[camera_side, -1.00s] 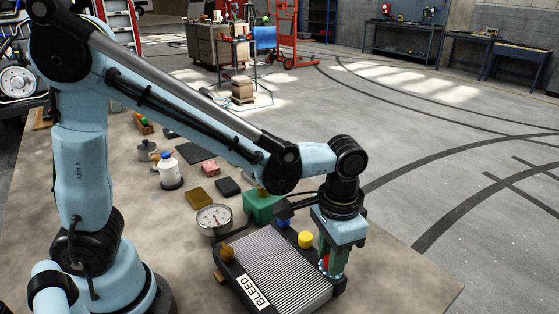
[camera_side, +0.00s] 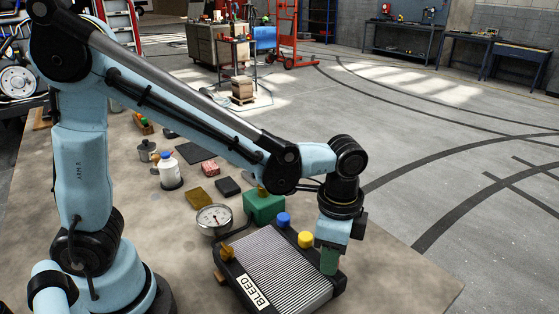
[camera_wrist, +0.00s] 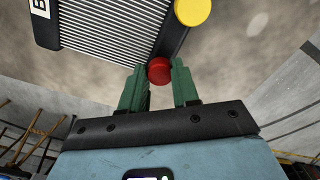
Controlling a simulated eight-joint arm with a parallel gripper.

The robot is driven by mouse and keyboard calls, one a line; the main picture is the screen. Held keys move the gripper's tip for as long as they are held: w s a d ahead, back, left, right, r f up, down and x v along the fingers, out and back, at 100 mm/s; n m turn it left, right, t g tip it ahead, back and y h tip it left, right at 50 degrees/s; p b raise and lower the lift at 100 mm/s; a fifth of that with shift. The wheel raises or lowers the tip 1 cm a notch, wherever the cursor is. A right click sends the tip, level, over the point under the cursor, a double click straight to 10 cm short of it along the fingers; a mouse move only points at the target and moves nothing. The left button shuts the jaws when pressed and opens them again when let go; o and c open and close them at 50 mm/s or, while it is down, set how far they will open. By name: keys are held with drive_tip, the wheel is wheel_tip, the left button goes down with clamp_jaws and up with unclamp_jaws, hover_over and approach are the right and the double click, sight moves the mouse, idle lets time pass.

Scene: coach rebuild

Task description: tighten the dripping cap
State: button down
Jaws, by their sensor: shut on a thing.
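A finned radiator block (camera_side: 272,262) with a black frame and a "BLEED" label lies on the bench. A blue cap (camera_side: 284,219) and a yellow cap (camera_side: 305,239) stand along its far edge. In the wrist view a red cap (camera_wrist: 159,70) sits at the block's corner, beyond the yellow cap (camera_wrist: 193,11). My gripper (camera_wrist: 158,76) has its green fingers on either side of the red cap, shut on it. In the side view my gripper (camera_side: 328,262) points down at the right corner and hides the red cap. I see no drip at any cap.
The bench right of my gripper is clear.

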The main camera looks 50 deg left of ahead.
idle(0.5)
drive_tip(key=c, duration=0.8)
unclamp_jaws()
wheel_tip(320, 180, up, 12)
drive_tip(key=shift+r, duration=0.1)
